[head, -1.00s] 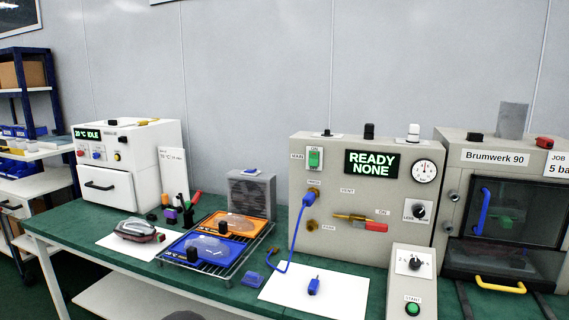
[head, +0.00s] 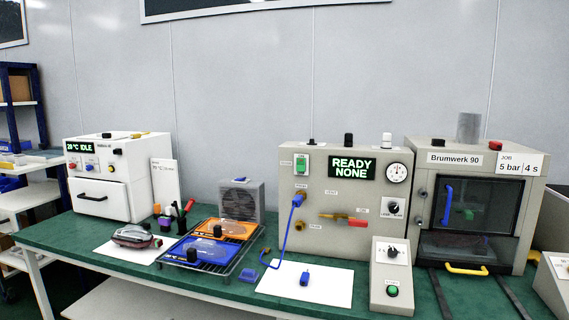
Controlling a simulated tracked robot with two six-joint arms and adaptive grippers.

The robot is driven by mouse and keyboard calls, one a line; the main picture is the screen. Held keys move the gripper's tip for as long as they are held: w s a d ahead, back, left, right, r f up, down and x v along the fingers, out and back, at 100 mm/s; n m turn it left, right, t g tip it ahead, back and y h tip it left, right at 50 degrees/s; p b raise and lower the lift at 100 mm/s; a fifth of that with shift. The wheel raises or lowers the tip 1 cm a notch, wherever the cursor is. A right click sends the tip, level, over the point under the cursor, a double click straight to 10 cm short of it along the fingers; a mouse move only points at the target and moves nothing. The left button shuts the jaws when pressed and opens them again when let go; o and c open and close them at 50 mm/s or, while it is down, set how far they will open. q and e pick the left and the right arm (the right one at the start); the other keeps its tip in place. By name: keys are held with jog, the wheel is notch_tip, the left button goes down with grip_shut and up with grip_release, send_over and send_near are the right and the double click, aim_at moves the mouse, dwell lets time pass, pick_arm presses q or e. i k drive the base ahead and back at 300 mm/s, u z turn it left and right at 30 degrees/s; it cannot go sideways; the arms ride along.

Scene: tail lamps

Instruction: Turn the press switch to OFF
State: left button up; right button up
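The press (head: 483,157), marked Brumwerk 90, stands at the right of the bench in the head view. It has a dark window, a blue handle on the window's left and a yellow handle below. In front of its left side is a sloped box (head: 378,287) with a black knob (head: 392,251) and a green button (head: 392,291). A second sloped box (head: 556,283) is cut off at the right edge. I cannot tell which control is the press switch, and no OFF label is readable. Neither gripper is in view.
The grey tester (head: 325,219) reads READY NONE and has a green switch (head: 302,163). A blue hose (head: 285,240) hangs from it near white paper (head: 335,287). A rack (head: 230,262) with orange and blue trays stands left of it. A white oven (head: 121,198) is farther left.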

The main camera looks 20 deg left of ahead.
aim_at(301, 162)
jog(key=u, duration=0.05)
jog(key=i, duration=1)
